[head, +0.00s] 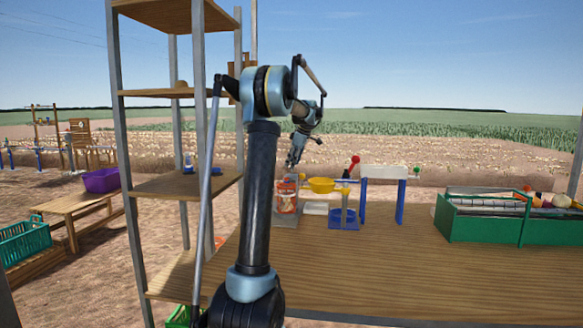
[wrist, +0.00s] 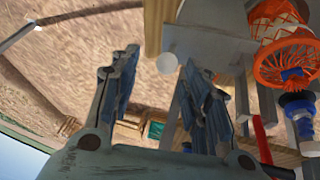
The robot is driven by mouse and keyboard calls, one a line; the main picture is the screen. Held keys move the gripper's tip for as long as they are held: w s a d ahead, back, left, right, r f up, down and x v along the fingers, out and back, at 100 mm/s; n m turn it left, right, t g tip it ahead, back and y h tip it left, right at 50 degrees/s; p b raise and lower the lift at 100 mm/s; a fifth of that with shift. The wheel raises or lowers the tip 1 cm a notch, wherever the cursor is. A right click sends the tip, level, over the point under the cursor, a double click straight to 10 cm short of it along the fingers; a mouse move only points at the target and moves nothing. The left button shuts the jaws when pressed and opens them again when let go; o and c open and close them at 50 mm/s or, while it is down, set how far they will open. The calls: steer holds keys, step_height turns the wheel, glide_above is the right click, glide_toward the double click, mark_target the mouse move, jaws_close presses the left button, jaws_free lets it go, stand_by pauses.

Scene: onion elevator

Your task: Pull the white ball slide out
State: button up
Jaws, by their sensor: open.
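A small white ball (wrist: 167,63) shows in the wrist view at the edge of a pale grey plate (wrist: 205,38). It appears between the two fingers of my gripper (wrist: 160,72), which stand apart with nothing held. I cannot tell how far beyond the fingertips the ball lies. In the head view my gripper (head: 293,160) hangs tilted down above the left end of the bench equipment, near an orange net basket (head: 287,202). The white ball cannot be made out in the head view.
In the wrist view the orange net basket (wrist: 287,58) is close on the right. In the head view a yellow bowl (head: 321,185), a blue stand (head: 343,217) and a red-knobbed lever (head: 354,162) are nearby. A green crate (head: 480,226) stands right; the bench front (head: 370,270) is clear.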

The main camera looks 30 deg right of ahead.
steer(key=shift+r, duration=1.95)
